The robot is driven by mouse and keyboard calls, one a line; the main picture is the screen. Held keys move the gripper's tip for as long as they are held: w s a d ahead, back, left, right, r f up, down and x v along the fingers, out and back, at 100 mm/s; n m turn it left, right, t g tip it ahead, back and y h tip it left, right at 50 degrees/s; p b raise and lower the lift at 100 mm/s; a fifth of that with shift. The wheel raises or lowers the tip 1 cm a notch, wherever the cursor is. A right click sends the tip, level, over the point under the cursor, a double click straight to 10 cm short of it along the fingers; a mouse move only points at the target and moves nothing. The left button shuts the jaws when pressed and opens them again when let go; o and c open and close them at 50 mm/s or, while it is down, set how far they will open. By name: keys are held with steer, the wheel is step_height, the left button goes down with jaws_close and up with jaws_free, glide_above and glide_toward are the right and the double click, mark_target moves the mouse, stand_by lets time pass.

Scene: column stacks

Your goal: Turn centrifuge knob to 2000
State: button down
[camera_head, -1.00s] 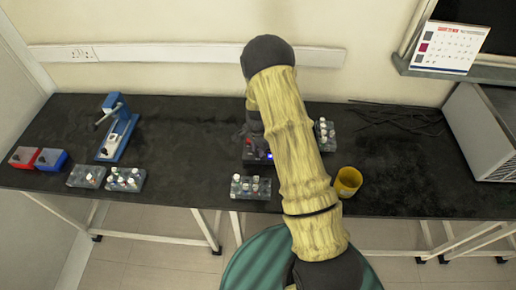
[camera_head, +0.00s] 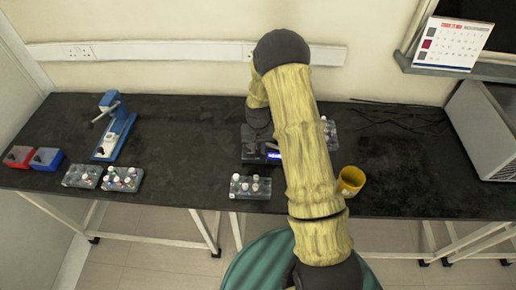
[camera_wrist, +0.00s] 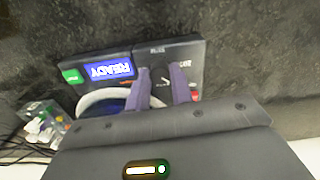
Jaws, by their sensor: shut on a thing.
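The centrifuge (camera_head: 250,154) stands on the black bench, mostly covered by my arm in the head view. The fingers are shut on the knob. A pale pointer mark shows between them, but the fingers hide part of the dial and I cannot read its setting.
A rack of tubes (camera_head: 250,187) sits in front of the centrifuge, and another rack (camera_head: 329,130) is behind my arm. A yellow cup (camera_head: 350,181) stands to the right. Further racks (camera_head: 122,179), a blue device (camera_head: 117,130) and small boxes (camera_head: 47,158) are at the left.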

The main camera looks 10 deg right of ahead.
mark_target(258, 150)
steer(key=n, duration=0.4)
steer(key=shift+n, duration=0.3)
steer(key=shift+n+b, duration=0.3)
steer(key=shift+n, duration=1.4)
steer(key=c, duration=1.2)
jaws_free()
steer(key=shift+c, duration=0.2)
step_height(258, 150, up, 18)
steer(key=b, duration=0.1)
steer(key=shift+f+b, duration=0.25)
steer(key=shift+b, duration=0.1)
